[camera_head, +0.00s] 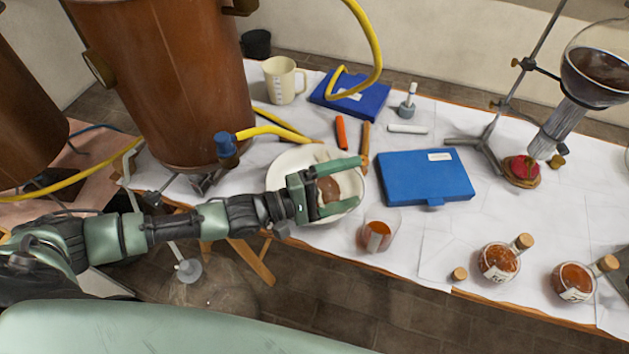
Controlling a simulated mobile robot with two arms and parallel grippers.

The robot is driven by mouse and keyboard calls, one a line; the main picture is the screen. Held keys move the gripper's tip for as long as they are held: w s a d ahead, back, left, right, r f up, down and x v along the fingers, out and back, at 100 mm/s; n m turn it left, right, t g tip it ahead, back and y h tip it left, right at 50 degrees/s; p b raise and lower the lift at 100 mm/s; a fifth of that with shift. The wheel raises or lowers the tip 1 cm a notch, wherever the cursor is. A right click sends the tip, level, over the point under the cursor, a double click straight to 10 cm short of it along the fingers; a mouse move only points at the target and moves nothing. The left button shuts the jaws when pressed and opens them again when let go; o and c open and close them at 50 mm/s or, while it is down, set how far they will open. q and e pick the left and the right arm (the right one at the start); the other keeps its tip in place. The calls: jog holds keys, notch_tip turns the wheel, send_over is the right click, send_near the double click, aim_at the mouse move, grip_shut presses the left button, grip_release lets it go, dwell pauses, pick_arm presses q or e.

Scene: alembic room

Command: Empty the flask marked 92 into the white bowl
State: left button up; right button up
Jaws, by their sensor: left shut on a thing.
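The white bowl (283,172) sits on the table at the near edge of the cloth. My left gripper (338,188) is over the bowl's right part, its two green fingers shut on a small round vessel, apparently a flask (328,188), with brown-orange showing in it. The fingers hide much of it, and I cannot read a mark on it or tell its tilt. Two corked round flasks of orange-brown liquid, one (499,262) and another (573,282), stand at the right with labels too small to read. A loose cork (459,273) lies beside them. My right gripper is not in view.
A glass of orange liquid (379,236) stands right of the bowl, near the front edge. A blue case (425,177) lies behind it. A large copper vessel (165,85) rises at the left; a stand (492,133) with glassware is at the right.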

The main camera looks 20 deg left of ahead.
pick_arm(q)
jog(key=shift+s+d+f+m+b, duration=0.1)
jog(key=shift+f+m+b, duration=0.85)
jog(key=shift+f+m, duration=0.55)
notch_tip(320, 180, down, 2)
jog(key=m+b, duration=0.1)
jog(key=m, duration=0.2)
jog(key=f+m+b, duration=0.2)
jog(key=m, duration=0.1)
jog(key=w+a+m+b, duration=0.1)
jog(key=m, duration=0.1)
jog(key=shift+w+f, duration=0.1)
jog(key=shift+f, duration=0.3)
jog(key=shift+s+d+f+m+p, duration=0.1)
jog(key=shift+s+d+m+p, duration=0.15)
jog(key=shift+s+d+m, duration=0.8)
jog(key=shift+s+d+f+m+p, duration=0.15)
jog(key=shift+s+m, duration=0.3)
jog(key=shift+m, duration=1.15)
jog(key=shift+s+d+f+m+p, duration=0.1)
jog(key=shift+s+d+m+p, duration=0.2)
jog(key=shift+s+d+m, duration=0.7)
jog(key=shift+w+a+m, duration=0.3)
jog(key=shift+a+m, duration=0.05)
jog(key=shift+a, duration=0.1)
